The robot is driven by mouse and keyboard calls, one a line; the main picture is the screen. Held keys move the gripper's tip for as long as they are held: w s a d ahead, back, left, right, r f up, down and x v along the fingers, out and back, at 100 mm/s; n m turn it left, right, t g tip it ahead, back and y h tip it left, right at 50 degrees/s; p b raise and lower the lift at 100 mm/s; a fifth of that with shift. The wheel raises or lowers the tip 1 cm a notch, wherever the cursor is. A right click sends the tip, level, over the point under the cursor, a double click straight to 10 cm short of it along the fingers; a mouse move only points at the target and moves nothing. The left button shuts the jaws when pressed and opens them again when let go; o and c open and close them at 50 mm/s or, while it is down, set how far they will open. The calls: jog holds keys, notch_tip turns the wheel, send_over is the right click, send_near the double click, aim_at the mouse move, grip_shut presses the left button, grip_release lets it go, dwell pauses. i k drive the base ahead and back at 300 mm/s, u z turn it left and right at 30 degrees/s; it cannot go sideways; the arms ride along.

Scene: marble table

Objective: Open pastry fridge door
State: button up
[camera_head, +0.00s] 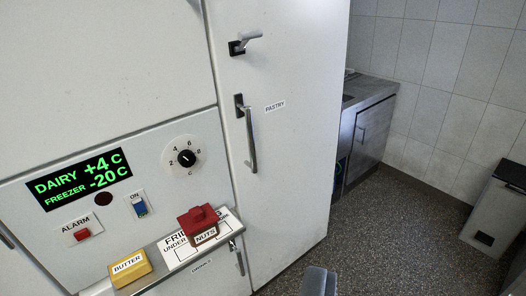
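The pastry fridge door (290,170) is a tall white panel in the middle of the view, with a "PASTRY" label (275,106). It looks shut. A vertical grey metal handle (251,140) is mounted near its left edge. A grey lever on a black mount (243,43) sits higher on the same panel. A grey end piece that seems to be my gripper (319,282) shows at the bottom edge, low and to the right of the handle and apart from it. Most of it is cut off by the frame, and nothing visible is held.
A control panel with a green display (79,180) and dial (186,158) is at left. A ledge below holds a yellow butter block (130,268) and red nuts block (201,221). A steel counter (370,130) and bin (495,215) stand right; speckled floor between is clear.

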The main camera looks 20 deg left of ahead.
aim_at(279, 98)
jog(key=u, duration=0.15)
jog(key=i, duration=0.9)
jog(key=z, duration=0.1)
